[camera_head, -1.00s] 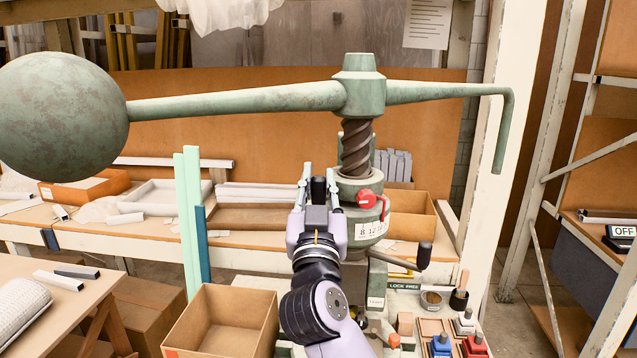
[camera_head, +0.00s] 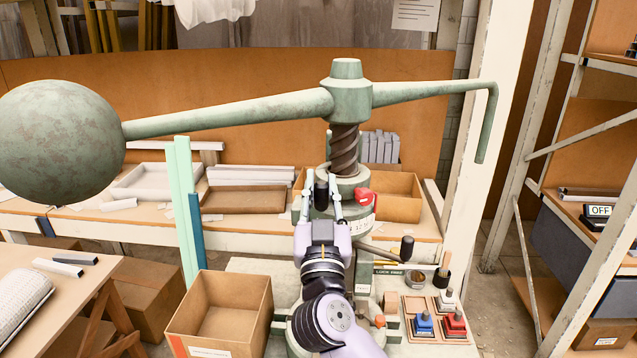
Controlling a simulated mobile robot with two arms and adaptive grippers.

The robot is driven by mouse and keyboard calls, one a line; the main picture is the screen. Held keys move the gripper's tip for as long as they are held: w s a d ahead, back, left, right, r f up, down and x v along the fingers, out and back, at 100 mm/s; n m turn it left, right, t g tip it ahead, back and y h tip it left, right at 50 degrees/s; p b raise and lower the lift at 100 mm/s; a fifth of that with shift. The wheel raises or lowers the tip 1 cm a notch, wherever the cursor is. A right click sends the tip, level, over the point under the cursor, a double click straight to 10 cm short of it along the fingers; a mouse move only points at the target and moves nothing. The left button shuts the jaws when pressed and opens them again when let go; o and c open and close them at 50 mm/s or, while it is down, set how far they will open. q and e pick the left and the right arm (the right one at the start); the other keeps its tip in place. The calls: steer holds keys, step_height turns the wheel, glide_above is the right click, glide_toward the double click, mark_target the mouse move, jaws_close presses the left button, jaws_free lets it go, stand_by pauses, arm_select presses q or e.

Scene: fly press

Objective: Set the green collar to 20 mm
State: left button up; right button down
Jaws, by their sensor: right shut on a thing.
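The pale green fly press stands in the middle, with a brown screw (camera_head: 343,150) under its green hub. A pale green collar (camera_head: 352,184) surrounds the lower screw. A red knob (camera_head: 364,197) sits at its right front, above a white number scale (camera_head: 362,226) partly covered by my arm; the reading is not legible. My right gripper (camera_head: 321,190) reaches up from below at the collar's left front, its fingers either side of a black grip (camera_head: 321,193) and shut on it. Whether this grip is fixed to the collar is hard to see. My left gripper is out of view.
The press's long arm with a heavy ball (camera_head: 60,140) spans above the gripper. A crank handle (camera_head: 407,246) sticks out to the right. An open cardboard box (camera_head: 222,318) stands at lower left. Blue and red blocks (camera_head: 453,324) sit at lower right. A sign (camera_head: 599,210) reads OFF.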

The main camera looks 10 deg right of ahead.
steer(key=shift+w+f, duration=0.1)
steer(key=shift+f, duration=0.3)
steer(key=c, duration=1.5)
jaws_free()
steer(key=shift+r, duration=0.1)
steer(key=shift+c, duration=0.2)
steer(key=shift+o, duration=0.6)
steer(key=shift+r, duration=0.1)
steer(key=shift+s+a+f, duration=0.1)
steer(key=shift+s+f, duration=0.15)
steer(key=shift+s, duration=0.15)
steer(key=v, duration=1.1)
steer(key=shift+r, duration=0.1)
